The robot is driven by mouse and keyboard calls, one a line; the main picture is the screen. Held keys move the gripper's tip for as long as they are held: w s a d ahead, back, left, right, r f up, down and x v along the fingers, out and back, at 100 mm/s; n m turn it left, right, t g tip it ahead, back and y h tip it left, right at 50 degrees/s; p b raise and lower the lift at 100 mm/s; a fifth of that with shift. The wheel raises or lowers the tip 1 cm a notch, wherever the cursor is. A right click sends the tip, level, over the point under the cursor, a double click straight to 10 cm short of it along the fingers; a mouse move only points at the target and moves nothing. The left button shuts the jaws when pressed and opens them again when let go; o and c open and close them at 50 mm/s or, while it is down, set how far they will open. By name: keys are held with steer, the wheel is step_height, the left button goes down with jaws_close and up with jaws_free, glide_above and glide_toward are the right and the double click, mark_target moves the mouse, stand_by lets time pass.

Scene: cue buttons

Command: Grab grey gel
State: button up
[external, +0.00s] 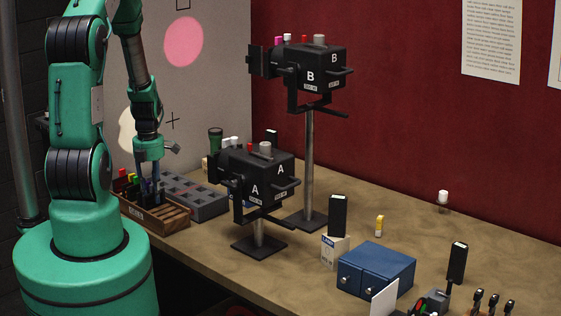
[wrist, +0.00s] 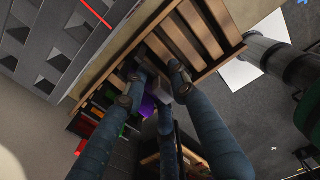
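The wooden gel rack (external: 174,217) stands at the table's left end, and its empty slots (wrist: 205,35) show in the wrist view. My gripper (external: 152,190) points down into the rack. In the wrist view the fingertips of my gripper (wrist: 157,84) are apart, around a small grey piece (wrist: 158,88) that looks like the grey gel. The fingers partly hide it, and I cannot tell whether they press on it. A purple gel (wrist: 147,107) is close beside the fingers. Red, green and yellow gels (external: 124,177) stand at the rack's far-left end.
A grey slotted block (external: 185,195) lies right beside the rack. Black lamp units marked A (external: 257,180) and B (external: 312,75) stand on poles to the right. A blue box (external: 376,269) is farther right. The table behind it is mostly clear.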

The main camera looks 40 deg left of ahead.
jaws_close()
steer(key=shift+r, duration=0.1)
steer(key=shift+r, duration=4.95)
